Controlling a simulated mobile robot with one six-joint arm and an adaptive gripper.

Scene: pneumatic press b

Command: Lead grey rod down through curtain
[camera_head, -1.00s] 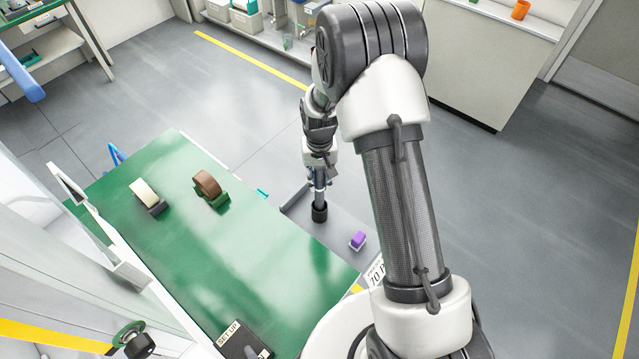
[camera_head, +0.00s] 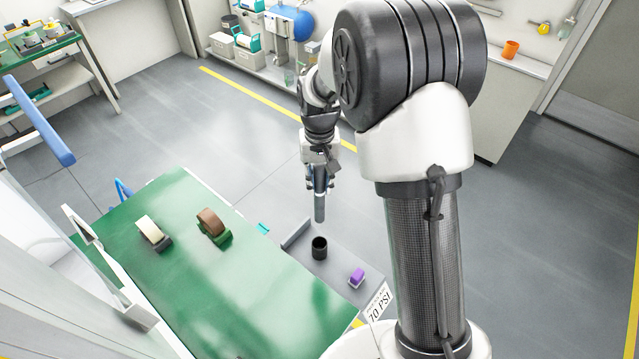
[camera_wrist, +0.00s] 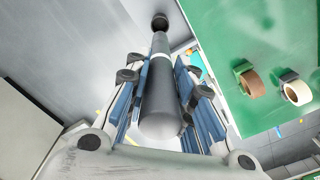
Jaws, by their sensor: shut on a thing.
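A long grey rod (camera_head: 320,208) hangs nearly upright from my gripper (camera_head: 318,183). Its lower end is free and shows just above a black cup (camera_head: 319,248) in the head view, with a gap between them. In the wrist view the rod (camera_wrist: 162,105) runs between the blue-padded fingers of my gripper (camera_wrist: 160,88), which is shut on it. A light band goes round the rod there, and its far end points at the black cup (camera_wrist: 160,22). I cannot make out a curtain for certain.
A white frame (camera_head: 120,290) borders the table's left side.

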